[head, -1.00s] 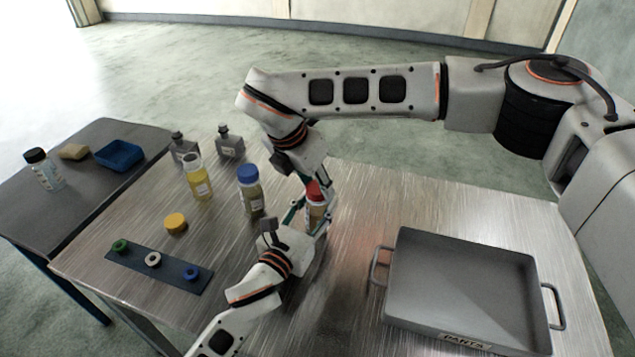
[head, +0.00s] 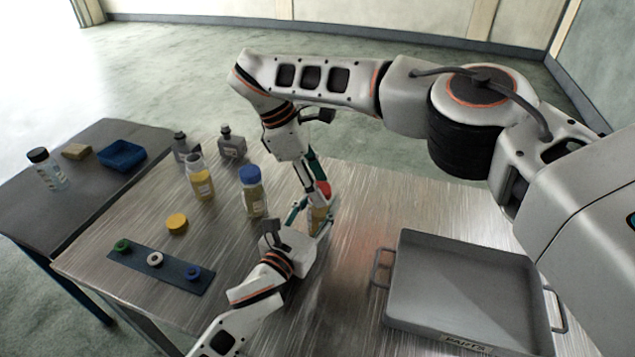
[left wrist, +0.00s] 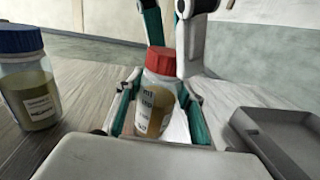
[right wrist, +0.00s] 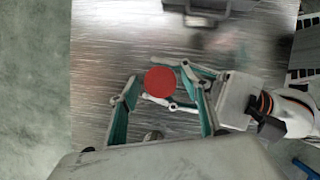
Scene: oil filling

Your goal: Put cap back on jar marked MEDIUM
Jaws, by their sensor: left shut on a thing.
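A jar with a red cap (head: 323,187) stands upright; my left gripper (head: 311,222) is shut around its body. In the left wrist view the red cap (left wrist: 160,61) sits on the jar; its label (left wrist: 150,108) is too small to read surely. My right gripper (head: 312,186) is open just above the red cap, its fingers apart in the right wrist view. An open jar of yellow liquid (head: 202,184) has no cap. A loose yellow cap (head: 177,223) lies on the table in front of it. A jar with a blue cap (head: 252,192) stands between. No label reads clearly as MEDIUM.
A grey tray (head: 400,300) with handles is at the right. A dark strip with several rings (head: 155,260) lies front left. Two grey bottles (head: 232,143) stand at the back. A side table (head: 100,185) holds a black-capped bottle (head: 48,170), a blue bin (head: 122,155) and a sponge.

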